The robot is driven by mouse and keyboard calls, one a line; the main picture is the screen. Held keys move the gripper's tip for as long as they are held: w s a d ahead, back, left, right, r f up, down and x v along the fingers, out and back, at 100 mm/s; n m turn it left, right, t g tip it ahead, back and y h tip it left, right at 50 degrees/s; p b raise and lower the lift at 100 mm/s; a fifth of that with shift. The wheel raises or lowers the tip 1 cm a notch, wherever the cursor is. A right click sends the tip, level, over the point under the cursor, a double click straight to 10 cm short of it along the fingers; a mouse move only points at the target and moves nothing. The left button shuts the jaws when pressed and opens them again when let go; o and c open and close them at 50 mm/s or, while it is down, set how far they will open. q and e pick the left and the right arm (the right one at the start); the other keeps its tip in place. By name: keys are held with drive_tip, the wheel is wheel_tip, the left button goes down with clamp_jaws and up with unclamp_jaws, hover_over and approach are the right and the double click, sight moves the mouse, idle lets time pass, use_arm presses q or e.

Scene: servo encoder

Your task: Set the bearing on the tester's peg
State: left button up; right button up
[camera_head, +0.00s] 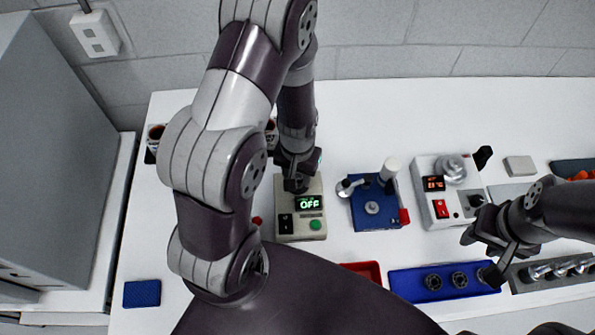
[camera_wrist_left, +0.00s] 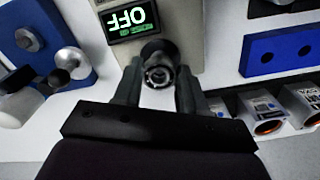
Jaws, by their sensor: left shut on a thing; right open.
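The tester (camera_head: 300,207) is a beige box with a lit green "OFF" display, a black switch and a green button. It also shows upside down in the wrist view (camera_wrist_left: 185,18). My left gripper (camera_head: 297,184) is over the tester's far end. In the wrist view, my left gripper (camera_wrist_left: 157,85) is shut on a dark round bearing (camera_wrist_left: 157,62) with a bright metal ring inside. The peg is not clearly visible, and I cannot tell whether the bearing is around it. My right gripper (camera_head: 487,243) is open and empty, near the blue tray at right.
A blue tray (camera_head: 408,288) with several dark round parts lies at front right. A blue fixture (camera_head: 376,228) with a lever stands right of the tester, and a white power unit (camera_head: 437,172) beyond. A red bin (camera_head: 366,268) is in front.

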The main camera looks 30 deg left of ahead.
use_arm(q)
drive_tip(key=shift+f, duration=0.15)
drive_tip(key=shift+f+b, duration=0.4)
drive_tip(key=shift+f, duration=0.1)
drive_tip(key=o, duration=1.5)
wheel_tip(320, 180, up, 6)
drive_tip(key=p, duration=0.5)
drive_tip(key=shift+p, duration=0.3)
drive_tip(key=shift+f, duration=0.1)
